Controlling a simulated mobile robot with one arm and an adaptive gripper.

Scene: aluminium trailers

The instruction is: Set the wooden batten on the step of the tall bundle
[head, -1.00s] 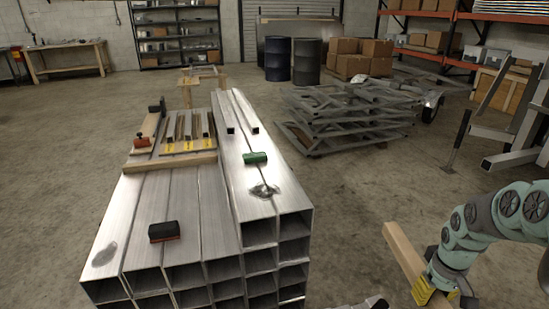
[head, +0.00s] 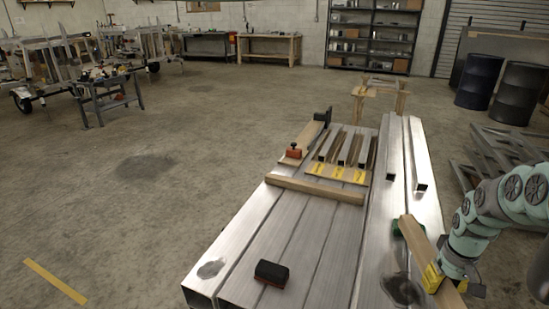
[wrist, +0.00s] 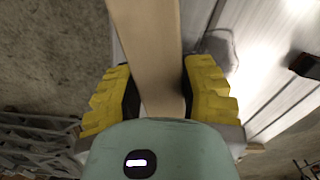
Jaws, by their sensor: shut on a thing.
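My gripper (head: 448,282) is shut on a pale wooden batten (head: 417,243) in the head view. In the wrist view, the batten (wrist: 148,45) runs lengthwise between the two yellow finger pads of my gripper (wrist: 160,95). The bundle of square aluminium tubes (head: 305,240) fills the lower middle of the head view. Its right-hand tubes (head: 398,205) look raised above the left ones, making a step. The batten overlaps these right-hand tubes in the picture. Whether it touches them, I cannot tell.
Another wooden batten (head: 315,190) lies across the lower tubes. A black-and-red block (head: 271,273) lies in front of it. Behind it are an orange tool (head: 292,152) and short bars on a yellow-marked board (head: 338,174). Grey frames (head: 490,150) stand to the right. The left floor is open.

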